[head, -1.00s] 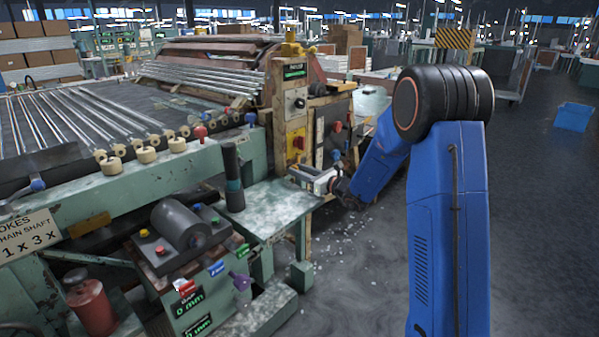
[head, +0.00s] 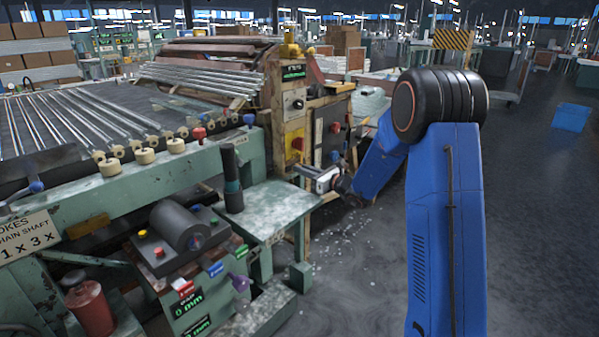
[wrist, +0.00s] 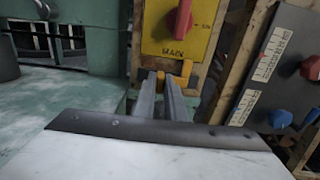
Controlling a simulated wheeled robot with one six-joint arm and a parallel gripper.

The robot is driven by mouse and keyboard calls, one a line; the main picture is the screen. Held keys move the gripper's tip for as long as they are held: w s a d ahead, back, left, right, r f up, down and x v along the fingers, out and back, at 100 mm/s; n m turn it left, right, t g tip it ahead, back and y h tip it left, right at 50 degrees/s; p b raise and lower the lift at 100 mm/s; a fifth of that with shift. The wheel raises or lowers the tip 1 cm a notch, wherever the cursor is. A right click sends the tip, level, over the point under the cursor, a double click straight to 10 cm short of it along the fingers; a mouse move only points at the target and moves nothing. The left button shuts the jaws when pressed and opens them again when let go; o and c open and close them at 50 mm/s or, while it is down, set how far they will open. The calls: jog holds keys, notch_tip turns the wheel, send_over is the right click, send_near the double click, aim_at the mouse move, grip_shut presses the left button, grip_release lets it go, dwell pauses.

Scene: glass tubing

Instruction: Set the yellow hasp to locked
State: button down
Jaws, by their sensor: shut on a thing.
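The yellow hasp (wrist: 186,69) is a small orange-yellow piece just below the yellow MAIN switch plate (wrist: 172,42) in the wrist view. Another piece of the same colour (wrist: 160,77) shows between the finger ends. My gripper (wrist: 167,82) is at the hasp, its two grey fingers close together and shut on it. The fingers hide part of the hasp, and I cannot tell its locked or unlocked position. In the head view my gripper (head: 297,170) is at the lower front of the machine's control post, where the hasp is too small to make out.
A red rotary knob (wrist: 180,18) sits on the plate above the fingers. A grey panel with blue and red knobs (wrist: 280,118) stands close on the right. A green worn table (head: 265,210) lies left of my gripper. Open floor (head: 370,255) lies in front.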

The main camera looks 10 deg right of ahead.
jog(key=c, duration=1.8)
grip_release()
jog(key=shift+w+d, duration=0.1)
jog(key=shift+d, duration=0.1)
jog(key=v, duration=1.7)
jog(key=shift+d, duration=0.1)
jog(key=shift+s+r, duration=0.1)
jog(key=shift+s, duration=0.1)
